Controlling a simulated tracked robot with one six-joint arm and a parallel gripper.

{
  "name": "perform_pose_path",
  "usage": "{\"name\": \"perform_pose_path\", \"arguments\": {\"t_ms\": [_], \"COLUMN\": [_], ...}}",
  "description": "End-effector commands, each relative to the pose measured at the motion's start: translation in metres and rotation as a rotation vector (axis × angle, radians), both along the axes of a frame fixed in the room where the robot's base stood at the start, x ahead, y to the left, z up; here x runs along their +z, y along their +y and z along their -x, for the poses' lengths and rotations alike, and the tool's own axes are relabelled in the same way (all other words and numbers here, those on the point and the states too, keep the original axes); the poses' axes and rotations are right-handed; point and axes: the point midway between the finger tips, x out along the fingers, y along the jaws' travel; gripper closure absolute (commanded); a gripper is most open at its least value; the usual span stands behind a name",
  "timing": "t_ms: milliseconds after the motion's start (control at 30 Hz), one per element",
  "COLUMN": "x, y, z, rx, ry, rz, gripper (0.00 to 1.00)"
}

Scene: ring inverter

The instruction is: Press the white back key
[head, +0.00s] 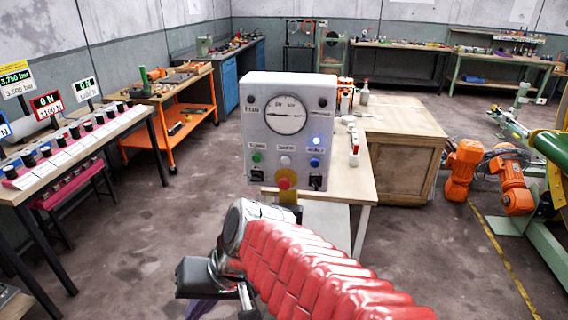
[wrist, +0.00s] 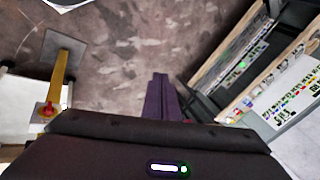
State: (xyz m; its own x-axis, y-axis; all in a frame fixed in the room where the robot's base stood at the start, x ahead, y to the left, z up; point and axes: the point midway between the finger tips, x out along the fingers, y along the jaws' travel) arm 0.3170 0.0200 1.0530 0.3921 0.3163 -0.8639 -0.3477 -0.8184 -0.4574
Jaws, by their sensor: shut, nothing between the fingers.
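A grey control box (head: 262,110) stands ahead of me in the head view, its front facing me. It has a round dial at the top and a row of green, white and blue buttons below. The white key (head: 285,161) is the middle one, above a red mushroom button (head: 284,183); its label is too small to read. My gripper (wrist: 158,98) shows in the wrist view as dark purple fingers, shut and empty over bare floor. In the head view it is mostly hidden below my dark wrist, lower left of the box and apart from it.
A blue light (head: 316,141) glows on the box. A wooden bench (head: 402,125) stands behind it at right. A table with lit displays (head: 52,178) is at left. Orange robot arms (head: 463,170) are at far right. The floor (head: 130,250) at left is clear.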

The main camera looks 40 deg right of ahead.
Motion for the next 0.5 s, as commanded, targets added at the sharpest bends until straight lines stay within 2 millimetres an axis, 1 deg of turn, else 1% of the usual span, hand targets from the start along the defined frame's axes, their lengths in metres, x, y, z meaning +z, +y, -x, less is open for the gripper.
{"name": "perform_pose_path", "arguments": {"t_ms": [33,167,267,367,467,500], "x": [-0.002,0.001,0.006,0.012,0.02,0.023], "y": [-0.002,-0.003,-0.011,-0.024,-0.043,-0.053], "z": [-0.006,-0.023,-0.04,-0.057,-0.075,-0.081], "rx": [-0.053,-0.183,-0.29,-0.399,-0.514,-0.56], "ry": [0.011,0.015,0.004,-0.018,-0.053,-0.071], "rz": [-0.063,-0.235,-0.363,-0.49,-0.615,-0.662], "gripper": [1.0,1.0,1.0,1.0,1.0,1.0]}}
